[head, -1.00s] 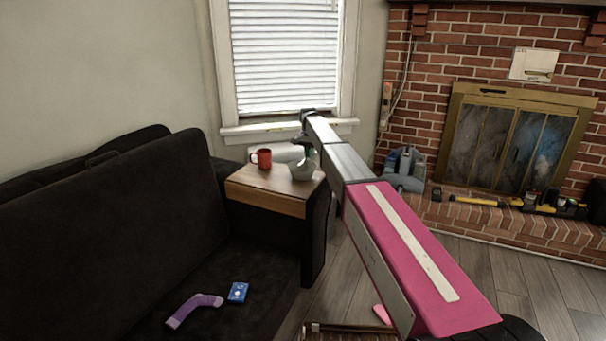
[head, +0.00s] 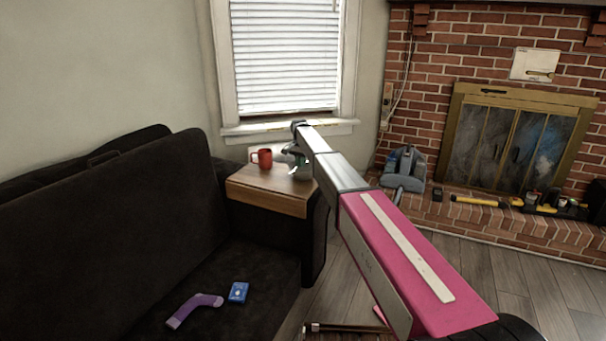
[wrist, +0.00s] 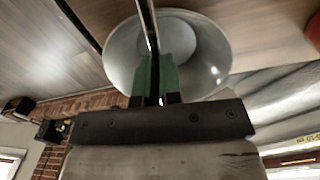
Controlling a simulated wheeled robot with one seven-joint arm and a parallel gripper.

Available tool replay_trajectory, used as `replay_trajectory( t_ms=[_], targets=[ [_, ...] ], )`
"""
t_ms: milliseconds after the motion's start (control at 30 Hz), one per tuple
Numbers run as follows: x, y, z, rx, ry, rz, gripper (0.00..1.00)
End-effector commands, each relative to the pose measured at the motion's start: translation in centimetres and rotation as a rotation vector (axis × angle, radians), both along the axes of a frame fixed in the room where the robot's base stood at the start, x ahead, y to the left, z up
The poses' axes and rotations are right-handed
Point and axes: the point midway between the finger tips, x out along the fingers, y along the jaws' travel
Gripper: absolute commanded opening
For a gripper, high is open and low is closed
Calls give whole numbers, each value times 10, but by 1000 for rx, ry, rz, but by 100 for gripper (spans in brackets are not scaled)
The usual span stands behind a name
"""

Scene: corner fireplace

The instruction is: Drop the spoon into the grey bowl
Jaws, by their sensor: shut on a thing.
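The grey bowl (wrist: 215,62) lies just beyond my fingers in the wrist view, its inside showing. In the head view it stands on the wooden side table (head: 262,199), largely covered by my gripper (head: 297,158). In the wrist view the green fingertips of my gripper (wrist: 154,76) are shut on the spoon (wrist: 148,22), a thin strip running up from between them across the bowl. The spoon's lower part and its exact height above the bowl are hard to tell. In the head view I cannot make out the spoon.
A red mug (head: 264,158) stands on the table left of the bowl. A black sofa (head: 110,230) holds a purple sock (head: 194,308) and a blue card box (head: 238,292). The window sill (head: 250,131) is behind the table; the brick fireplace (head: 520,150) is at right.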

Motion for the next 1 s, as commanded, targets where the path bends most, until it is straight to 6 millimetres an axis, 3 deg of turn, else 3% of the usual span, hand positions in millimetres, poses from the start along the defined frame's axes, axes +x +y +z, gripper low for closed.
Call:
replay_trajectory(
  t_ms=[300, 400, 767, 1000],
  targets=[
    [0, 0, -4, 0, -1, 0, 0],
    [0, 0, -4, 0, -1, 0, 35],
    [0, 0, -2, 0, -1, 0, 35],
    [1, 1, 20, 1, -3, 0, 35]
  ],
)
